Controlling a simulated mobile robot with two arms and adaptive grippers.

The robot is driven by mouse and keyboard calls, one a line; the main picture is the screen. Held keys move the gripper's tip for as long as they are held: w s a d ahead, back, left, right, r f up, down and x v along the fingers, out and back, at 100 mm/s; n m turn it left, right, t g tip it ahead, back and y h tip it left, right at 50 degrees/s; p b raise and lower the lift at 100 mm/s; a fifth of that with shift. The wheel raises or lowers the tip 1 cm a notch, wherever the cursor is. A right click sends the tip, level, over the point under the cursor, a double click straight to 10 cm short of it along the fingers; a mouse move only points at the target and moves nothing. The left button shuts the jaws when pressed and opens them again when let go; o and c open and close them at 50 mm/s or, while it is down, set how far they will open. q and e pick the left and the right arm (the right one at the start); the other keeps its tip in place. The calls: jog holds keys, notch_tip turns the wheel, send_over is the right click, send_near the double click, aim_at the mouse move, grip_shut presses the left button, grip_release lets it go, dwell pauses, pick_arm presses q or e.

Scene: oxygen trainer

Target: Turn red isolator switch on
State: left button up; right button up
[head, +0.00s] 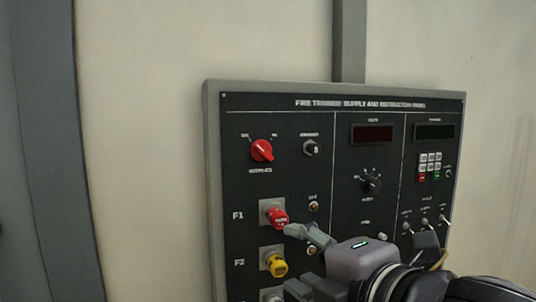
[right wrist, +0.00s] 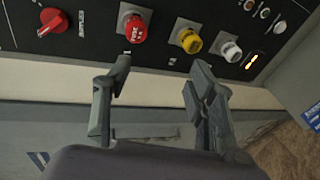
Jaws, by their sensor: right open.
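The red rotary switch (head: 262,150) sits at the upper left of the black panel, its pointer slanting toward the upper left. Its small labels are hard to read. In the right wrist view the red switch (right wrist: 54,20) shows at the top left. My right gripper (head: 297,260) is open and empty, in front of the lower part of the panel, below and right of the switch. In the wrist view its two fingers (right wrist: 160,68) are spread apart, with nothing between them. The red switch is apart from both fingers. My left gripper is not in view.
A red plug (head: 280,217) and a yellow plug (head: 277,264) stick out below the switch, close to my right gripper. A white plug (right wrist: 230,50) is lower. A black knob (head: 371,183), toggles (head: 425,222) and a keypad (head: 430,160) are to the right. Bare wall is left.

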jog(key=s+r+n+t, duration=0.4)
jog(key=s+r+n, duration=0.35)
jog(key=r, duration=0.45)
jog(key=p, duration=0.8)
send_near(265, 153)
jog(key=shift+m+h, duration=0.25)
jog(key=shift+h, duration=0.15)
jog(key=x, duration=0.8)
jog(key=shift+w+a+r+p, duration=0.15)
jog(key=shift+a+r+p, duration=0.1)
jog(key=shift+p, duration=0.15)
jog(key=shift+c, duration=0.2)
jog(key=shift+f, duration=0.1)
jog(key=c, duration=1.1)
